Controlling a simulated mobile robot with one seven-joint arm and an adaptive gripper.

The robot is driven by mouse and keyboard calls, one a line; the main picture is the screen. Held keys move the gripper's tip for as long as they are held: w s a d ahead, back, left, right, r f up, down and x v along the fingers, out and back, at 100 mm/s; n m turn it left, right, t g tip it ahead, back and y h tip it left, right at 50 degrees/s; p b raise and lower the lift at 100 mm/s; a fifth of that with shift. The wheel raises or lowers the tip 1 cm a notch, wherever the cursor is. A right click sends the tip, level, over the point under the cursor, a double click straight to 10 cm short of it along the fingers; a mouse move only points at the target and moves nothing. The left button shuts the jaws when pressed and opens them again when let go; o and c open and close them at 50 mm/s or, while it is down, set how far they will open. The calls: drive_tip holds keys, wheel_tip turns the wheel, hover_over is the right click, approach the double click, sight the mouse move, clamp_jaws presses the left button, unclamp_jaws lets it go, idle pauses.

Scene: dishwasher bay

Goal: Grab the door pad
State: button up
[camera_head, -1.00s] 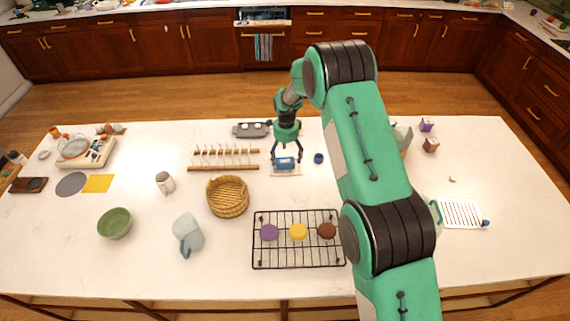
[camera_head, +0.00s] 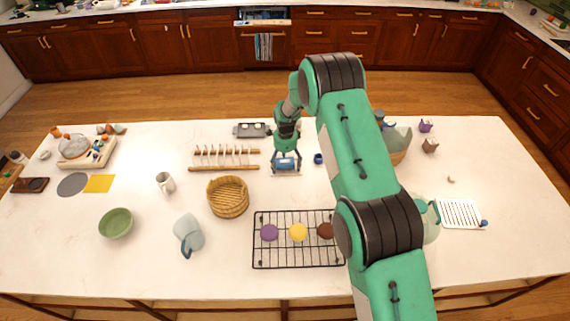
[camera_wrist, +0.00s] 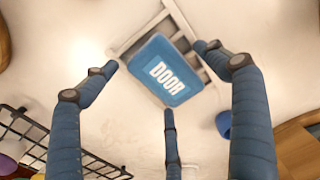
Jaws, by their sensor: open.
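The door pad is a blue rounded block with white "DOOR" lettering, seen at the upper middle of the wrist view (camera_wrist: 165,70). It lies on a pale slatted rack (camera_wrist: 140,35) on the white counter. In the head view the door pad (camera_head: 285,164) is small, beneath my gripper. My gripper (camera_wrist: 168,80) is open, with its blue fingers spread around the pad: one to the left, one to the right, one below it in the picture. I see no clear contact with the pad. In the head view my gripper (camera_head: 286,158) hangs over the pad.
A wooden plate rack (camera_head: 224,168) and a wicker basket (camera_head: 228,197) stand to the left. A black wire rack (camera_head: 285,256) with several coloured discs lies in front. A small blue cup (camera_head: 318,158) is close on the right. A grey tray (camera_head: 251,130) lies behind.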

idle(0.5)
drive_tip(key=c, duration=1)
drive_tip(key=shift+c, duration=0.2)
drive_tip(key=shift+r, duration=0.15)
drive_tip(key=shift+r+b, duration=0.35)
drive_tip(key=shift+r, duration=0.8)
drive_tip(key=s+d, duration=0.1)
drive_tip(key=s, duration=0.4)
drive_tip(key=s+d+r+b, duration=0.1)
drive_tip(key=s, duration=0.4)
drive_tip(key=s+d+r+b, duration=0.1)
drive_tip(key=s, duration=0.4)
drive_tip(key=shift+s+d+r, duration=0.15)
drive_tip(key=shift+s+r, duration=0.1)
drive_tip(key=shift+s, duration=0.1)
